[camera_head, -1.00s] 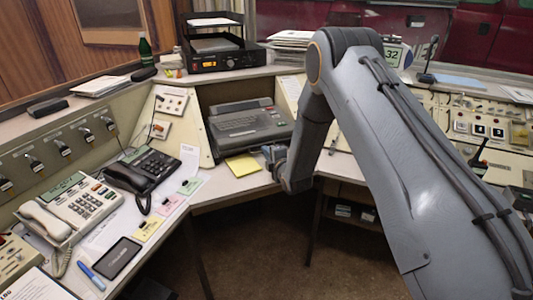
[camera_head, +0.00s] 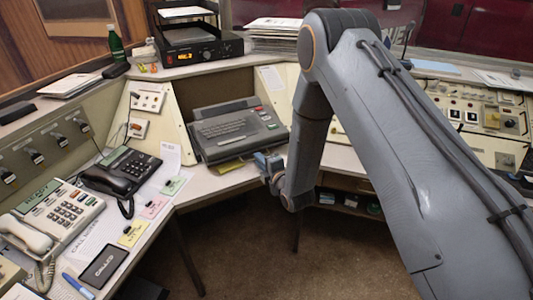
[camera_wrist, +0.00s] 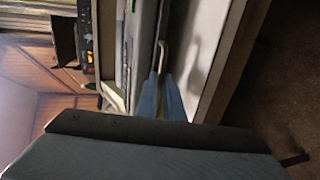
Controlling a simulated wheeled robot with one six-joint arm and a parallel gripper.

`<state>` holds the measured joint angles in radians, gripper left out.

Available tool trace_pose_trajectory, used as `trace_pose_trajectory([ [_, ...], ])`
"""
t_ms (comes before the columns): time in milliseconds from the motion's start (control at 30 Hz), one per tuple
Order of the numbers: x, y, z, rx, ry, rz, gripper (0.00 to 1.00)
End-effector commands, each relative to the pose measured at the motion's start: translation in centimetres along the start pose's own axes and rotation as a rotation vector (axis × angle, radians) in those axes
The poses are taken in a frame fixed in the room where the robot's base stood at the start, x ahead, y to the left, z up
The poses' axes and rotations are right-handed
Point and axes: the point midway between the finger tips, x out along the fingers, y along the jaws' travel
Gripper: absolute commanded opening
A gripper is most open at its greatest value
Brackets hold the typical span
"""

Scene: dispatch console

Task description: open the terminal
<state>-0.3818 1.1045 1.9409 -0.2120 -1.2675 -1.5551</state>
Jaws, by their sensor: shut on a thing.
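The terminal (camera_head: 233,130) is a dark grey machine with a keyboard, standing in the alcove at the middle of the console. In the wrist view it is the grey slab (camera_wrist: 145,45) running upward. My gripper (camera_head: 268,162) is at its front right edge. In the wrist view my two blue fingers (camera_wrist: 163,82) are shut on a thin, pale curved handle (camera_wrist: 162,55) at the terminal's front edge. The exact contact is partly hidden and small. A yellow paper (camera_head: 229,167) lies mostly covered under the terminal's front.
A black telephone (camera_head: 125,172), a beige telephone (camera_head: 60,215) and a dark tablet (camera_head: 104,267) are on the left desk. A radio unit (camera_head: 200,50) sits on the shelf above. My arm hides part of the right console. The floor in front is clear.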

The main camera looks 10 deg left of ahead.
Motion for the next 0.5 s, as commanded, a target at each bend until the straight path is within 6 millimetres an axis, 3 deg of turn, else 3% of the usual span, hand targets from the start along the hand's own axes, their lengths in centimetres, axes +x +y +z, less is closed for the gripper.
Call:
trace_pose_trajectory([
  [167,0.04,-0.08,0.08,0.001,-0.002,-0.001,0.0],
  [300,0.05,-0.06,0.1,0.001,-0.002,-0.001,0.26],
  [500,0.06,-0.02,0.16,0.001,-0.002,0.0,0.26],
])
